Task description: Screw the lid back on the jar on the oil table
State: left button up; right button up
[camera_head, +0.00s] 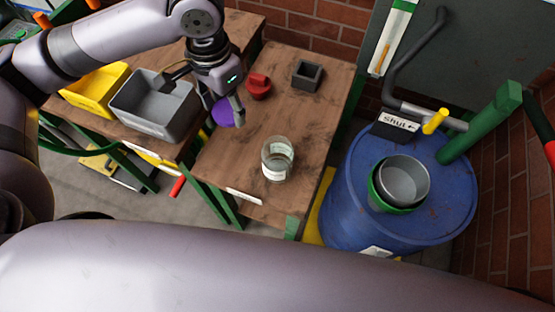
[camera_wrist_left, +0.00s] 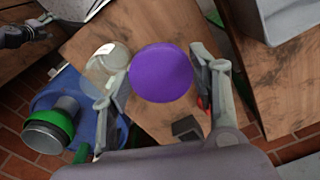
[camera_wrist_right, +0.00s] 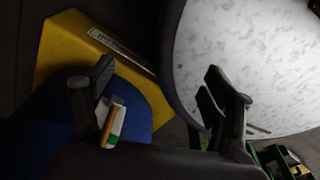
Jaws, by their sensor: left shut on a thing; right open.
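The glass jar (camera_head: 277,158) stands upright and open on the wooden oil table (camera_head: 264,118), with a pale label on its front. It also shows in the left wrist view (camera_wrist_left: 108,62). The purple lid (camera_head: 222,112) is held by my left gripper (camera_head: 238,108), to the left of the jar and above the table. In the left wrist view the lid (camera_wrist_left: 161,73) sits as a purple disc between the two fingers. My right gripper (camera_wrist_right: 165,105) is open and empty in its own wrist view; it does not show in the head view.
A red object (camera_head: 259,86) and a dark square box (camera_head: 307,74) stand behind the jar. A grey bin (camera_head: 150,130) and a yellow bin (camera_head: 92,98) are on the left table. A blue drum (camera_head: 350,215) with a metal bucket (camera_head: 404,180) stands right of the table.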

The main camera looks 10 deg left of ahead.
pick_arm(q)
jog(key=s+n, duration=0.1)
jog(key=n, duration=0.1)
jog(key=s+a+n, duration=0.1)
jog(key=n, duration=0.1)
jog(key=s+a+f+n, duration=0.1)
jog(key=n, duration=0.1)
